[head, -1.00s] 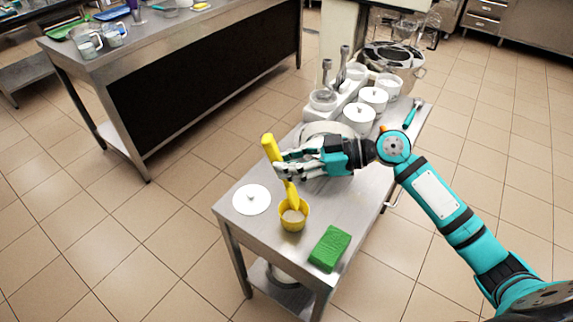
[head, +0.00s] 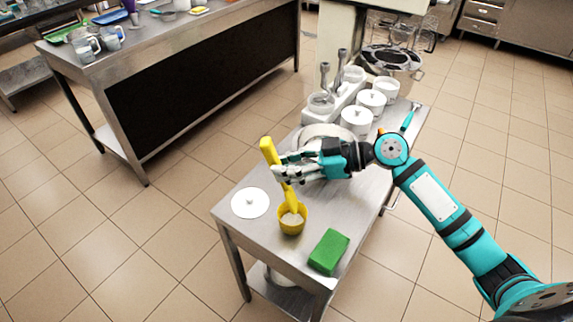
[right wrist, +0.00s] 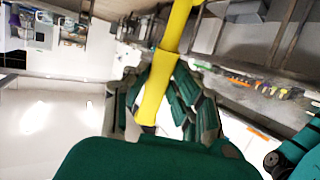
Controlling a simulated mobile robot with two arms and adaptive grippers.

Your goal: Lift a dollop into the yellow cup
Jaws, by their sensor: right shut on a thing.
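The yellow cup (head: 292,221) stands upright near the front of the steel table, with pale contents showing inside its rim. My right gripper (head: 281,172) is shut on a yellow spatula-like tool (head: 268,150), held tilted with its top end up and left. The tool's lower end reaches into the cup's mouth. Whether it touches the contents or carries any is too small to tell. The yellow tool (right wrist: 158,95) also passes between my fingers in the right wrist view. My left gripper is not in view.
A white round lid (head: 250,203) lies left of the cup, and a green sponge-like block (head: 328,251) lies to its right. White lidded tubs (head: 357,121), a rack and a teal-handled tool (head: 409,117) occupy the back of the steel table (head: 240,228).

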